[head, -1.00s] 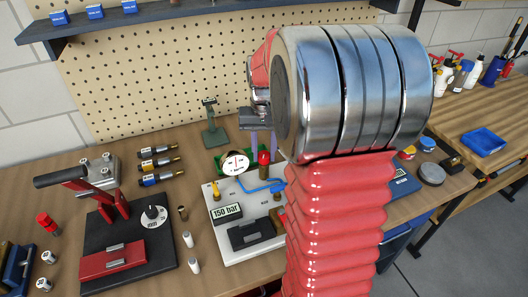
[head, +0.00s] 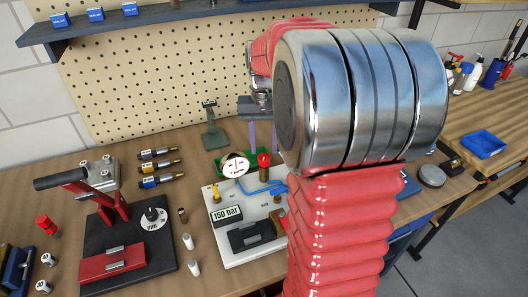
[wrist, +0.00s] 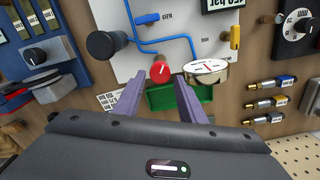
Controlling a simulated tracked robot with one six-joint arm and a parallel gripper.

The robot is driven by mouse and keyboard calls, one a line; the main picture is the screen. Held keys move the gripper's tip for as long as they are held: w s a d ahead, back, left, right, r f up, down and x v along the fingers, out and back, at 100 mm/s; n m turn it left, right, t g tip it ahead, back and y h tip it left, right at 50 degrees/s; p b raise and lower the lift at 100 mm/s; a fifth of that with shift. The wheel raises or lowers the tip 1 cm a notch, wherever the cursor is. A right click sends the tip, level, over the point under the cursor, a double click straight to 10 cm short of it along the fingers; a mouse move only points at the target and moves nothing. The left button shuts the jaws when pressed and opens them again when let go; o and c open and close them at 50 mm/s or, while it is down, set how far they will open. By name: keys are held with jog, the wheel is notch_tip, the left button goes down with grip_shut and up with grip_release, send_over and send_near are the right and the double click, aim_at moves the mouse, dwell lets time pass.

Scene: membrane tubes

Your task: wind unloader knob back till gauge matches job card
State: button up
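The red unloader knob (head: 264,160) stands on the white panel (head: 243,250), partly beside my arm. In the wrist view the knob (wrist: 160,70) has a white mark and lies beyond and between my fingertips. My gripper (wrist: 160,80) is open, with two purple fingers apart and nothing between them. In the head view my gripper (head: 264,137) points down just above the knob. The round white gauge (head: 235,165) is left of the knob; it also shows in the wrist view (wrist: 206,69) with a red needle, its reading too small to tell. The job card (head: 227,213) reads 150 bar.
Blue tubing (head: 262,189) and a yellow fitting (head: 216,190) are on the panel near the knob. A green tray (wrist: 180,97) lies behind the knob and gauge. A black press stand (head: 150,225) stands left.

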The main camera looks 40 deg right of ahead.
aim_at(264, 156)
notch_tip(264, 156, up, 10)
dwell(0.4)
jog(key=shift+w+f, duration=0.1)
dwell(0.4)
jog(key=s+a+f+n+t, duration=0.2)
jog(key=s+a, duration=0.5)
jog(key=a, duration=0.4)
jog(key=s+a+f+n+t, duration=0.2)
jog(key=s+a+n, duration=0.3)
jog(key=s+a, duration=0.3)
jog(key=a+t, duration=0.1)
jog(key=a, duration=0.1)
jog(key=shift+s+a+f+t, duration=0.3)
jog(key=shift+a+f, duration=0.1)
